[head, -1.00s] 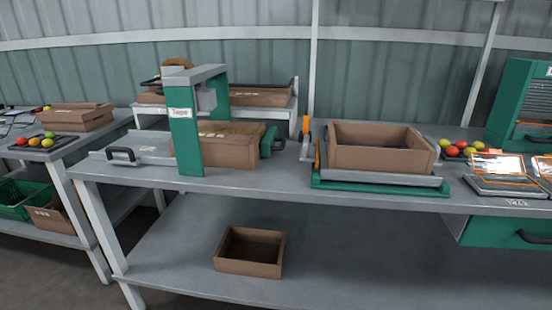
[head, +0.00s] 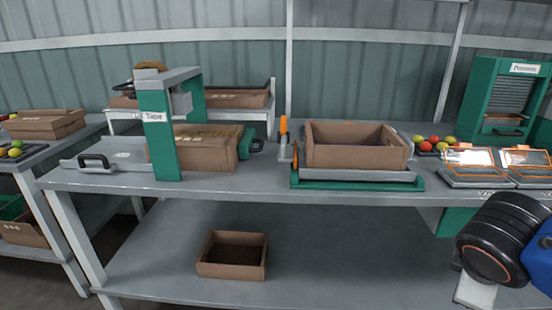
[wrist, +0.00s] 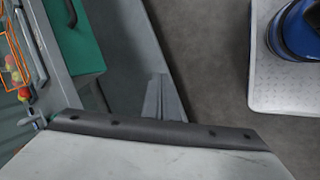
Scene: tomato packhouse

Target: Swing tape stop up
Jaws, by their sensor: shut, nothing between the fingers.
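The tape station is a green and grey arch (head: 160,113) labelled "Tape", on the left part of the bench. A closed brown crate (head: 206,150) sits under and to the right of the arch. A green end piece with a black handle (head: 250,145) stands at the crate's right end; I cannot tell whether it is the tape stop. My gripper (wrist: 158,82) is shut and empty in the wrist view, over the floor beside the bench, well away from the tape station. In the head view only part of my arm shows, at the lower right.
An open brown crate (head: 358,155) stands on a green-based platform, with an orange-handled upright lever (head: 283,137) at its left. Tomatoes (head: 434,143), tilted screens and a green cabinet (head: 502,100) are at the right. An empty crate (head: 233,271) is on the lower shelf.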

